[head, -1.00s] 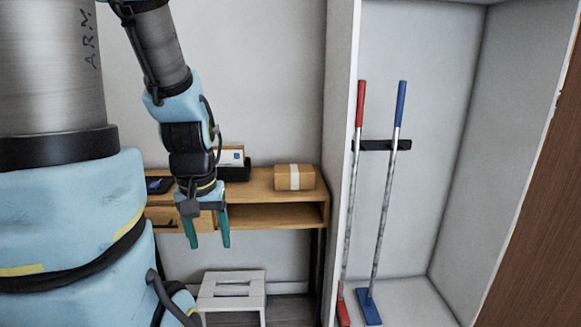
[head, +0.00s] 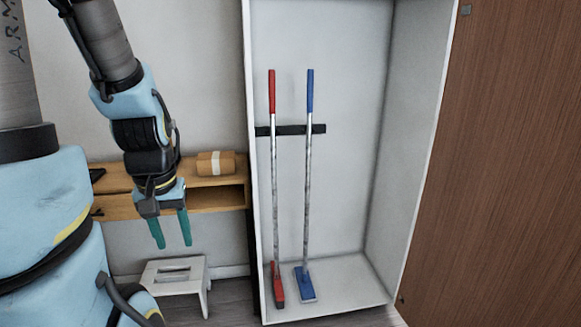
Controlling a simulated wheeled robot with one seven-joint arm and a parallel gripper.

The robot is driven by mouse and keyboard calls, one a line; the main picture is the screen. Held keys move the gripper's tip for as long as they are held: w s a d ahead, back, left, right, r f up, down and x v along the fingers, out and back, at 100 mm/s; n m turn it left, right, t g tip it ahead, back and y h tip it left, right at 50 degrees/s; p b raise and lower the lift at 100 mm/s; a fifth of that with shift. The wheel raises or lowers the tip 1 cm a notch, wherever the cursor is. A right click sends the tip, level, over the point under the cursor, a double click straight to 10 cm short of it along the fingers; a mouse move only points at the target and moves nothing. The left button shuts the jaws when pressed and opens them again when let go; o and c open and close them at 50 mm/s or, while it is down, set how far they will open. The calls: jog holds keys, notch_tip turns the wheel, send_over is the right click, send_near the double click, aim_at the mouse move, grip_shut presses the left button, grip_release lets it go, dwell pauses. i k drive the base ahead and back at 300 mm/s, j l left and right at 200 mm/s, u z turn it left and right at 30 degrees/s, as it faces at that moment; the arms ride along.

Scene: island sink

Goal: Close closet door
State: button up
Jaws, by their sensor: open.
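The white closet (head: 424,140) stands open in the middle and right of the head view. Its brown wooden door (head: 500,170) is swung open at the right and fills the right edge of the picture. My gripper (head: 171,232) points down at the left, open and empty, with its teal fingers apart. It is left of the closet, well away from the door. The door's outer edge is out of the picture.
A red-handled mop (head: 274,190) and a blue-handled mop (head: 308,190) hang from a black holder (head: 262,131) inside the closet. A wooden desk (head: 217,199) with a cardboard box (head: 215,163) stands left of the closet. A white stool (head: 174,276) is on the floor below.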

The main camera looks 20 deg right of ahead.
aim_at(496, 241)
jog(key=k+l+u, duration=0.5)
jog(key=k+l, duration=1.65)
jog(key=l, duration=0.3)
jog(key=k+l+u, duration=0.15)
jog(key=l, duration=0.25)
jog(key=k+l, duration=0.2)
jog(key=l, duration=0.2)
jog(key=k+l+u, duration=0.1)
jog(key=l, duration=0.3)
jog(key=k+l+u, duration=0.1)
jog(key=k+l, duration=0.4)
jog(key=l, duration=0.3)
jog(key=u, duration=0.05)
